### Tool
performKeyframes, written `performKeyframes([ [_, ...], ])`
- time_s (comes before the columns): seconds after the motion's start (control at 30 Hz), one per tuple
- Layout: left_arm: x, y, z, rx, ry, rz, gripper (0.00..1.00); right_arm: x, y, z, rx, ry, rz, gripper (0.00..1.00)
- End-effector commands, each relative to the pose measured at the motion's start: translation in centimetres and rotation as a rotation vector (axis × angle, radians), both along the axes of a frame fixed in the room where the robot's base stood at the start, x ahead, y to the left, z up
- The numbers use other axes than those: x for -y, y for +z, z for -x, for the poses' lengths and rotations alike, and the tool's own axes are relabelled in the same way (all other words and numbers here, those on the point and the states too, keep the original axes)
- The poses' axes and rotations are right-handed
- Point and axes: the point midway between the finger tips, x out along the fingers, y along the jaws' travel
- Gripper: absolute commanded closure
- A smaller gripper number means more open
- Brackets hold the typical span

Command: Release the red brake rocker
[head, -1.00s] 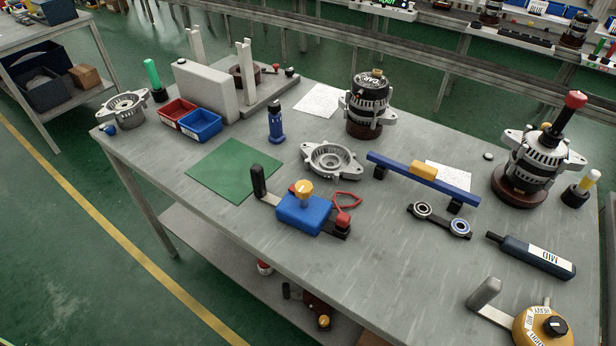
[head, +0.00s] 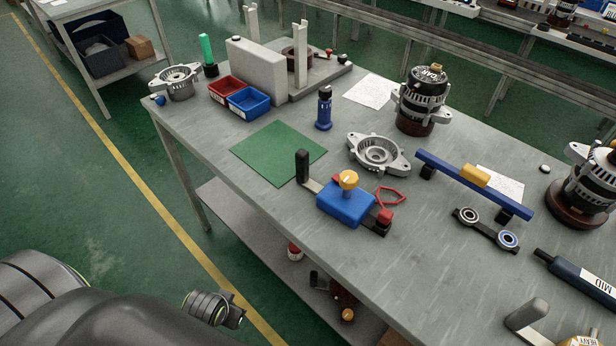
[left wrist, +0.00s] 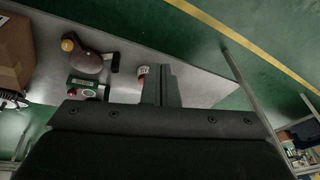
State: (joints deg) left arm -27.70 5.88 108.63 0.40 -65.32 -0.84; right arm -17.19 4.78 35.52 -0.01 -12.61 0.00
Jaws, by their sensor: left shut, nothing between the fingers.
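A blue block device (head: 345,204) sits near the table's front edge in the head view. It has a yellow knob (head: 348,179) on top, a black upright handle (head: 302,166) at its left and a red part (head: 384,216) at its right end. A red loop (head: 389,195) lies beside it. I cannot tell for sure which red part is the brake rocker. My left gripper (head: 236,311) is low at the left, off the table's front side and apart from the device. Its fingers (left wrist: 164,86) are shut and empty in the left wrist view. My right gripper is out of view.
The table (head: 290,225) also holds a green mat (head: 278,152), red and blue bins (head: 248,101), a grey housing (head: 378,153) and a blue bar (head: 460,180). A lower shelf (left wrist: 205,80) carries a maroon item (left wrist: 88,60) and a cardboard box (left wrist: 15,50). The floor at left is open.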

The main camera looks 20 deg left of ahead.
Motion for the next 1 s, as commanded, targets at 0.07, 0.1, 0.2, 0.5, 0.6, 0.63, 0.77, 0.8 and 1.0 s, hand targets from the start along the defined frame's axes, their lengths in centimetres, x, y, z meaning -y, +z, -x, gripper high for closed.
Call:
performKeyframes([
  [0.07, 0.5, 2.7, -1.1, 0.041, -0.015, 0.004, 1.00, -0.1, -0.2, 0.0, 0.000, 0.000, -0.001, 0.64],
  [0.1, 0.9, 4.1, -1.7, 0.062, -0.027, 0.007, 1.00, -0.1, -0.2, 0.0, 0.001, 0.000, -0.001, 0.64],
  [0.2, 2.1, 7.8, -3.7, 0.144, -0.073, 0.019, 1.00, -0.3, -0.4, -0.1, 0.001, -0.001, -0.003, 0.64],
  [0.5, 9.9, 23.2, -17.4, 0.765, -0.391, 0.038, 1.00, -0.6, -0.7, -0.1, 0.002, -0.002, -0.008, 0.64],
  [0.6, 11.3, 26.4, -19.8, 0.905, -0.438, 0.017, 1.00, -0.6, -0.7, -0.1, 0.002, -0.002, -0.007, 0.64],
  [0.63, 11.6, 27.2, -20.3, 0.938, -0.447, 0.011, 1.00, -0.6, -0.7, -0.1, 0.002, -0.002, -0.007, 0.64],
  [0.77, 12.3, 29.2, -21.5, 1.023, -0.467, -0.008, 1.00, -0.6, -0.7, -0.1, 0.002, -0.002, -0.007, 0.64],
  [0.8, 12.4, 29.5, -21.7, 1.034, -0.470, -0.010, 1.00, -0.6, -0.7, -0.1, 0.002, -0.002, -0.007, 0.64],
  [1.0, 12.4, 29.7, -21.8, 1.045, -0.472, -0.013, 1.00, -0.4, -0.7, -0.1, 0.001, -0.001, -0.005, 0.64],
])
